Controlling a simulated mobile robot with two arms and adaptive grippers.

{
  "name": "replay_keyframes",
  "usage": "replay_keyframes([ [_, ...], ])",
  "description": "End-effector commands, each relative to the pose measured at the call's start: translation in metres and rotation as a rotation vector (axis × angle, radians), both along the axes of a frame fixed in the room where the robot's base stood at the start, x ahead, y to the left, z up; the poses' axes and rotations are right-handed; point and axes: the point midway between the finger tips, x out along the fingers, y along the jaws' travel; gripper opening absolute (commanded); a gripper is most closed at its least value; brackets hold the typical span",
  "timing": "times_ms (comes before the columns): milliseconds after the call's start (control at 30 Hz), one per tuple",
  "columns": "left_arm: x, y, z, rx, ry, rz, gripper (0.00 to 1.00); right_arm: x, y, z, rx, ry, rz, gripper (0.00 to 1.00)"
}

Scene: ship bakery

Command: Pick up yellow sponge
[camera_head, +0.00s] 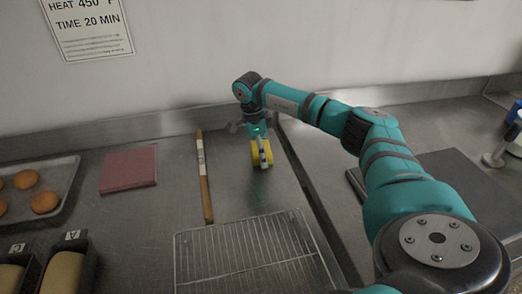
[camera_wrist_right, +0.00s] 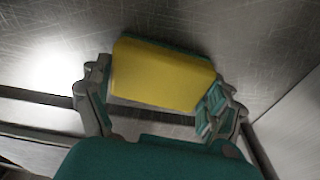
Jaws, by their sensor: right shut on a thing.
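In the right wrist view the sponge (camera_wrist_right: 160,76) shows a broad yellow face and a thin green edge. My right gripper (camera_head: 261,150) reaches down over it; in the wrist view its fingers (camera_wrist_right: 158,100) are at the sponge's two ends, shut on it. I cannot tell whether the sponge touches the counter. My left gripper is not in view.
A wire rack (camera_head: 250,252) is in front. A bun tray (camera_head: 62,182) and loaf tins (camera_head: 88,262) stand at left. A dark board (camera_head: 440,180) lies at right.

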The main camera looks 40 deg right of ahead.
Motion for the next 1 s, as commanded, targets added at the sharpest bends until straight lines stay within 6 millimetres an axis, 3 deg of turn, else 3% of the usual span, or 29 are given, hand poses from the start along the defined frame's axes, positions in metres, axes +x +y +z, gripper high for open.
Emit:
replay_keyframes([
  [267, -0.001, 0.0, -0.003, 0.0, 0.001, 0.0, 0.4, 0.0, 0.0, 0.006, 0.0, -0.002, -0.001, 0.69],
  [500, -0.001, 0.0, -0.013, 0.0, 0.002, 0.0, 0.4, -0.001, 0.003, 0.036, 0.001, -0.003, 0.002, 0.69],
  [1000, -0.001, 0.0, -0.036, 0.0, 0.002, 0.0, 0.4, -0.064, 0.103, 0.044, 0.0, -0.002, 0.005, 0.69],
])
